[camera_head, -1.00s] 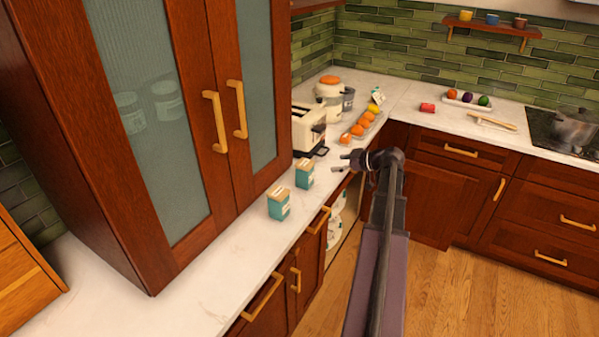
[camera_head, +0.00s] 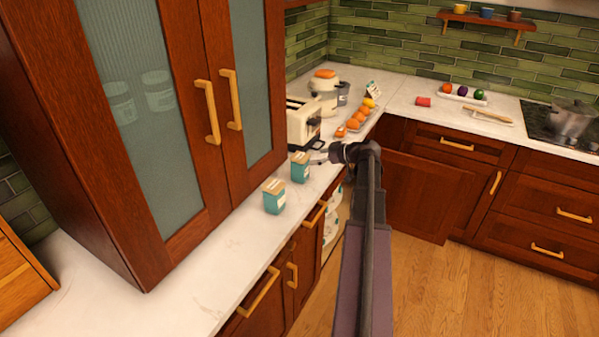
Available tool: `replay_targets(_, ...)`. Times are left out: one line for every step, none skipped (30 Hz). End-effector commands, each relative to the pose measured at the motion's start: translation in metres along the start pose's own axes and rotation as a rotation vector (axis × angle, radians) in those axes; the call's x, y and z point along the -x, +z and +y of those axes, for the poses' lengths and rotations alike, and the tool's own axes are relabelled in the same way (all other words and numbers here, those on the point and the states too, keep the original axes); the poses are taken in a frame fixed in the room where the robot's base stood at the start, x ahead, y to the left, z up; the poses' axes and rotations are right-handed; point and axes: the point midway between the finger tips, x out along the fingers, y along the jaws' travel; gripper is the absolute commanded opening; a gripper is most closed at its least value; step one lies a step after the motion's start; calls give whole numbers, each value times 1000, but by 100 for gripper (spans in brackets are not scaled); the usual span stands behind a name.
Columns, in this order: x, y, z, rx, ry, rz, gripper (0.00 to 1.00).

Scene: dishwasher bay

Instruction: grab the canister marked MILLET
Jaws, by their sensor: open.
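Two teal canisters with tan lids stand upright on the white counter (camera_head: 190,300): a nearer one (camera_head: 274,200) and a farther one (camera_head: 299,173). Both carry pale labels too small to read, so I cannot tell which is MILLET. My gripper (camera_head: 317,157) is open and close to the right of the farther canister, around the height of its lid. I cannot tell whether it touches the canister. Two pale jars (camera_head: 140,97) show dimly behind the frosted cabinet glass, their labels unreadable.
A tall wooden cabinet (camera_head: 110,180) stands left of the canisters. A cream toaster (camera_head: 300,124) is just behind the farther canister. Beyond it are a juicer (camera_head: 325,95) and orange fruit (camera_head: 355,120).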

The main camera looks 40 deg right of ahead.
Motion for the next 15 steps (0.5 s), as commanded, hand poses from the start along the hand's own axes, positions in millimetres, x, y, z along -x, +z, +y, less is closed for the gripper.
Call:
replay_targets(-8,2,0,1,-1,0,100)
replay_targets(-11,2,0,1,-1,0,100)
replay_targets(-15,1,0,1,-1,0,100)
replay_targets(-17,1,0,1,0,0,100)
replay_targets(-18,1,0,1,0,0,100)
replay_targets(-20,0,0,1,0,0,100)
replay_targets(-21,0,0,1,0,0,100)
replay_targets(-21,0,0,1,0,0,100)
replay_targets(-22,0,0,1,0,0,100)
replay_targets(-22,0,0,1,0,0,100)
replay_targets(-22,0,0,1,0,0,100)
replay_targets(-22,-1,0,0,0,0,100)
replay_targets(-22,-1,0,0,0,0,100)
replay_targets(-22,-1,0,0,0,0,100)
replay_targets(-22,-1,0,1,0,0,100)
